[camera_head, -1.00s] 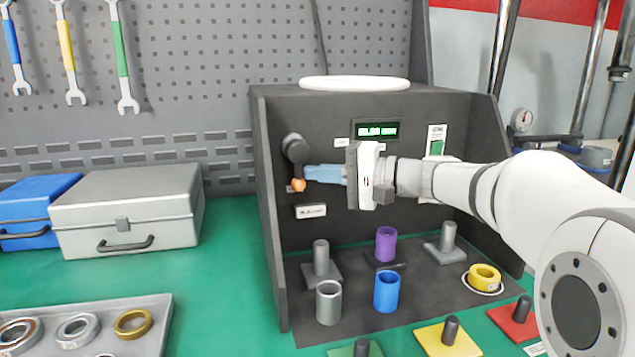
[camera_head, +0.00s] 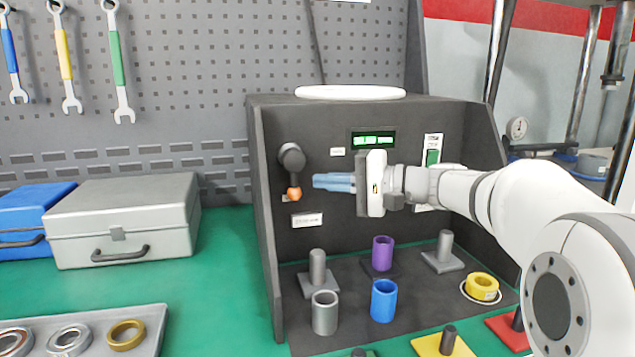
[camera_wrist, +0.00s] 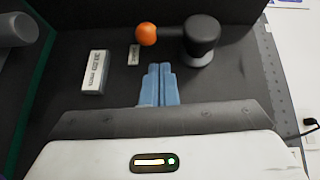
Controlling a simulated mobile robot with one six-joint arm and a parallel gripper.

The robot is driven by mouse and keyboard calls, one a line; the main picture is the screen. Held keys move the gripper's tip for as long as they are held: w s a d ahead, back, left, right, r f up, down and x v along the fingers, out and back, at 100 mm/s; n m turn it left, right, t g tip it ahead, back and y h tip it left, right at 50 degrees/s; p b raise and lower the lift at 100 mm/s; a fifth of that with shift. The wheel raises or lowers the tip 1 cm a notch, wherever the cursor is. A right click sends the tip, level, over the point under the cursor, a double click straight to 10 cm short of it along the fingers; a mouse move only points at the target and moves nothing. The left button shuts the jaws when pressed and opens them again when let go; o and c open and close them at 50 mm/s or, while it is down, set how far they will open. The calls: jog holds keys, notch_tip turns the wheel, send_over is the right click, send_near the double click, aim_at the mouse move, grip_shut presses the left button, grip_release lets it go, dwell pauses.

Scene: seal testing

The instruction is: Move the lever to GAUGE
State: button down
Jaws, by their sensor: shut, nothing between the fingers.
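The lever (camera_head: 292,172) is a dark round hub with a short arm and an orange knob, on the back panel of the dark test booth at its left. The arm points down, with the orange knob (camera_head: 293,194) at its lower end. In the wrist view the orange knob (camera_wrist: 146,34) is beside the dark hub (camera_wrist: 202,38). My gripper (camera_head: 316,181) has blue fingers, shut and empty, just right of the knob and apart from it. In the wrist view the closed fingertips (camera_wrist: 160,66) point between knob and hub. Small labels (camera_head: 337,152) are near the lever; their text is unreadable.
A green display (camera_head: 374,140) and a green switch (camera_head: 433,157) are on the panel. Grey, blue (camera_head: 383,300) and purple (camera_head: 382,253) cylinders, pegs and a yellow ring (camera_head: 482,287) stand below. The booth's left wall (camera_head: 266,225) is close to the lever.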

jog(key=p+v, duration=0.2)
jog(key=v, duration=0.9)
jog(key=shift+w+f, duration=0.25)
jog(key=shift+w, duration=0.15)
jog(key=shift+d, duration=0.1)
jog(key=s+a+g+h+p, duration=0.25)
jog(key=s+h+p, duration=0.45)
jog(key=s+p, duration=0.6)
jog(key=s+d+r+n+h+p, duration=0.2)
jog(key=s+d+h+p, duration=0.7)
jog(key=p, duration=0.6)
jog(key=shift+s+d+r+t+h, duration=0.2)
jog(key=shift+s+r+t+h, duration=0.15)
jog(key=shift+s+r, duration=0.3)
jog(key=shift+s+f, duration=0.1)
